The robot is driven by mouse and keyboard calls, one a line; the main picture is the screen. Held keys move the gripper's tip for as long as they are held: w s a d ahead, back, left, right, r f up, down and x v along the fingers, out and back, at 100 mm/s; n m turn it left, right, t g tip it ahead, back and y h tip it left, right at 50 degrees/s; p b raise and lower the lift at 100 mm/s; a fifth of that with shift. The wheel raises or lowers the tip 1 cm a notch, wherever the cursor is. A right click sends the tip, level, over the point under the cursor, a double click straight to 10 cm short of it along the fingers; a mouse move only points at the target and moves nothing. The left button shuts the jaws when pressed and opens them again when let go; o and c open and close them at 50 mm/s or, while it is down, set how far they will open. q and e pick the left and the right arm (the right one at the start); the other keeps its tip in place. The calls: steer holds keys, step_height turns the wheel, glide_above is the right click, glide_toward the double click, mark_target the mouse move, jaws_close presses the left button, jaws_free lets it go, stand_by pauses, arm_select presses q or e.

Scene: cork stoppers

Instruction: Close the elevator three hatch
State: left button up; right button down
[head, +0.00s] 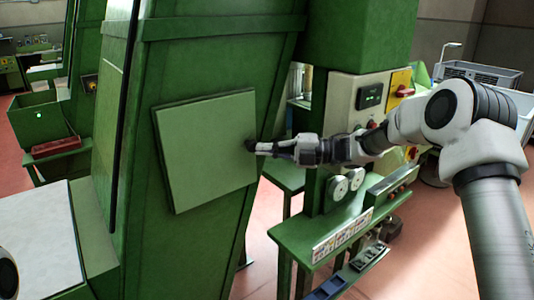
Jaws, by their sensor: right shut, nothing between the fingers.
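A square, light green hatch (200,150) sits on the front of a tall green elevator housing (225,60). It lies nearly flat against the housing, with a dark line along its left and lower edges. I cannot tell whether it is fully closed. A dark knob or latch shows at its right edge (250,145). My right gripper (262,148) is shut and empty, its fingertips at or very near that knob; I cannot tell whether they touch it. My left gripper is not in view.
A green machine (322,235) with a control panel (370,95), dials and a shelf of small parts stands behind and below my right arm. A green bin (40,125) is at the left. Reddish floor (262,215) shows between the machines.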

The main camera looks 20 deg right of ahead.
steer(key=shift+w+d+r, duration=0.15)
steer(key=shift+w+r, duration=0.05)
steer(key=shift+r, duration=0.15)
steer(key=shift+r, duration=0.15)
